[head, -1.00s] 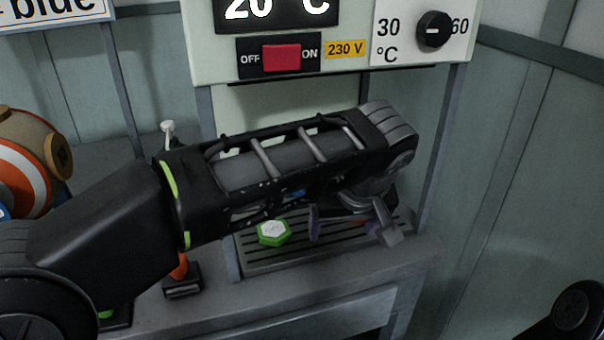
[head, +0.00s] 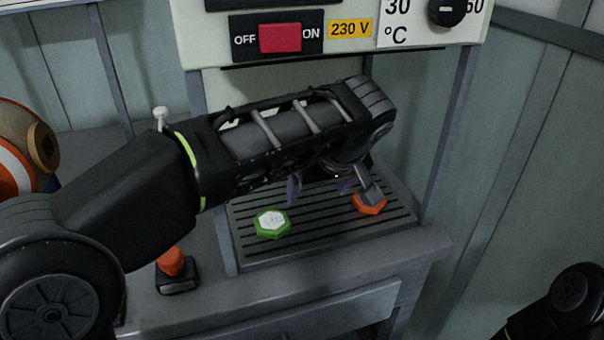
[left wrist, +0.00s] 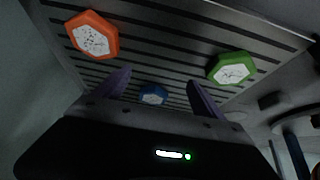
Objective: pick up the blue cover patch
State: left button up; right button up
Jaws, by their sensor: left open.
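The blue cover patch (left wrist: 153,95) lies on the slatted tray (left wrist: 190,42) in the left wrist view, between the two purple fingers and beyond them. In the head view my arm hides it. My left gripper (head: 319,187) is open and empty above the back part of the tray. Its spread fingers also show in the left wrist view (left wrist: 157,86). I cannot tell how high the fingertips are above the patch.
A green patch (head: 272,223) and an orange patch (head: 369,204) lie on the same tray. Press posts flank it, and the panel with a red switch (head: 280,38) hangs above. An orange-topped lever (head: 171,262) stands left of the tray.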

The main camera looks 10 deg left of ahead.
pick_arm(q)
jog(key=shift+w+a, duration=0.5)
jog(key=shift+w, duration=0.25)
jog(key=shift+w+a, duration=0.45)
jog(key=shift+w, duration=0.3)
jog(key=shift+w+a, duration=0.15)
jog(key=shift+w, duration=0.1)
jog(key=shift+w+a+f, duration=0.3)
jog(key=shift+w+a, duration=0.3)
jog(key=shift+w, duration=0.35)
jog(key=shift+w+a+f, duration=0.25)
jog(key=shift+w+a, duration=0.35)
jog(key=shift+w, duration=0.35)
jog(key=c, duration=1.4)
jog(key=shift+c, duration=0.2)
jog(key=shift+r, duration=0.15)
